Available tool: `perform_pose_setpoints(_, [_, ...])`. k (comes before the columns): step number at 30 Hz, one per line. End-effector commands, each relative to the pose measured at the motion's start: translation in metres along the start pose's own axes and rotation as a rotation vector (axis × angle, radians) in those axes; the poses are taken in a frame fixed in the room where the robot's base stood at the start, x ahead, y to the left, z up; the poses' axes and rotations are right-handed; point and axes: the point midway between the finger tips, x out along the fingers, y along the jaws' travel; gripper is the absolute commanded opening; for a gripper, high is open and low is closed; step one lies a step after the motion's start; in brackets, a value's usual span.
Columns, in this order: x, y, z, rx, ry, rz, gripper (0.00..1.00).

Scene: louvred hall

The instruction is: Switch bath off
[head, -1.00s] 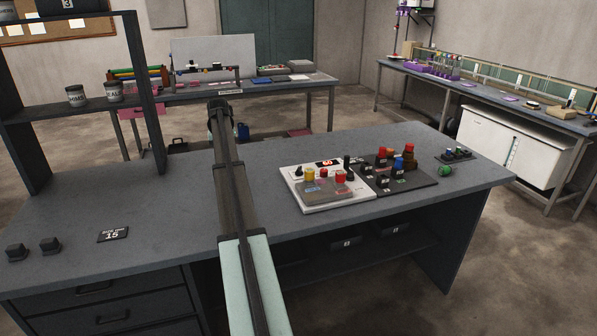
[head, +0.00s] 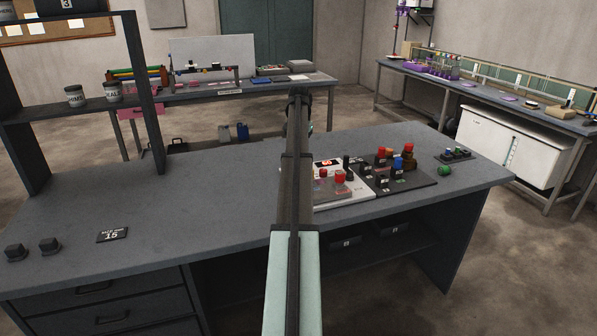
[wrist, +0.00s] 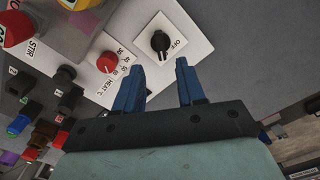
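The bath (head: 352,198) is a white panel unit on the bench, partly hidden behind my arm in the head view. In the wrist view its white top (wrist: 132,42) carries a black knob (wrist: 160,42) on a pale square plate, with the word OFF beside it. A red knob (wrist: 107,62) with a HEAT °C scale sits to its left. My gripper (wrist: 160,77) is open and empty, its two blue fingers apart at the panel edge, just short of the black knob in the picture. I cannot tell its height above the panel. In the head view my arm hides the gripper.
A dark board with several knobs and bottles (head: 420,186) stands right of the bath. A small dark block with knobs (head: 455,155) and a green ball (head: 444,171) lie farther right. A number card (head: 112,235) lies at left. The bench's middle left is clear.

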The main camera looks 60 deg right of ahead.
Motion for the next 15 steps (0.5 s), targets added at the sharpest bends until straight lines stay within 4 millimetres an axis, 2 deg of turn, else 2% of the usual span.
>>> perform_pose_setpoints(15, [0.059,-0.001,0.001,-0.001,0.0,0.0,0.39])
